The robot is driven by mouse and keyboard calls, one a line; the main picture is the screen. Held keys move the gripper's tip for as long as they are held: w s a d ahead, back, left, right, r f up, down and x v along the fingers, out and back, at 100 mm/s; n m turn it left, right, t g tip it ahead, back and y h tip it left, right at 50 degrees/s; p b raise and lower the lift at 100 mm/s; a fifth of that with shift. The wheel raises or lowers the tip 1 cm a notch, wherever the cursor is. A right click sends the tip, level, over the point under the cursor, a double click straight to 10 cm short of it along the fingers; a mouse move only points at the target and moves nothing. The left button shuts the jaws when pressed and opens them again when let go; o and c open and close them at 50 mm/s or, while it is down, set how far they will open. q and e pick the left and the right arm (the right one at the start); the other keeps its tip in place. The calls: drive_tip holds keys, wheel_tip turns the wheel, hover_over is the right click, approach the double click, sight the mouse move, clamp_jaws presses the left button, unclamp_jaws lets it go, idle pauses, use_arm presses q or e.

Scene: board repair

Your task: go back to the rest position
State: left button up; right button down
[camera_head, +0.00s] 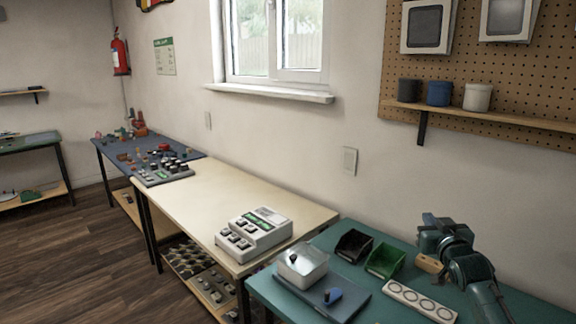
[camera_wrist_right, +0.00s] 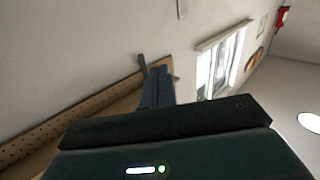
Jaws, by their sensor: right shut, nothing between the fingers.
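My right gripper (camera_head: 432,236) is at the right in the head view, over the back right part of the teal bench (camera_head: 325,238). It is shut and I see nothing held in it. The arm behind it comes up from the lower right. In the right wrist view the closed fingers (camera_wrist_right: 156,86) stand out past the dark gripper body, against the wall and the pegboard edge. My left gripper is not in view.
On the teal bench are a black bin (camera_head: 353,244), a green bin (camera_head: 384,260), a clear-white box (camera_head: 302,264), a dark blue mat (camera_head: 345,308) and a white strip with round recesses (camera_head: 420,301). A tan bench (camera_head: 205,195) bears a white device (camera_head: 253,234). A pegboard shelf (camera_head: 510,116) hangs above.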

drive_tip(key=s+a+f+n+g+y, duration=0.1)
drive_tip(key=s+a+f, duration=0.3)
drive_tip(key=s+f, duration=0.25)
drive_tip(key=s+a+f+n+g+y, duration=0.1)
drive_tip(key=s+a+f+n+g, duration=0.15)
drive_tip(key=s+f, duration=0.35)
drive_tip(key=s+a+f, duration=0.5)
drive_tip(key=f, duration=0.3)
drive_tip(key=s+a+f+g, duration=0.1)
drive_tip(key=s+a+f, duration=0.1)
drive_tip(key=s, duration=0.5)
drive_tip(key=s+a+f+g+y, duration=0.1)
drive_tip(key=s+a, duration=0.3)
drive_tip(key=s, duration=0.4)
drive_tip(key=s+a+f+g+y, duration=0.1)
drive_tip(key=s+a+f, duration=0.2)
drive_tip(key=s, duration=0.4)
drive_tip(key=shift+s+f+m+g, duration=0.15)
drive_tip(key=shift+f+m+g, duration=0.15)
drive_tip(key=shift+m+g, duration=0.05)
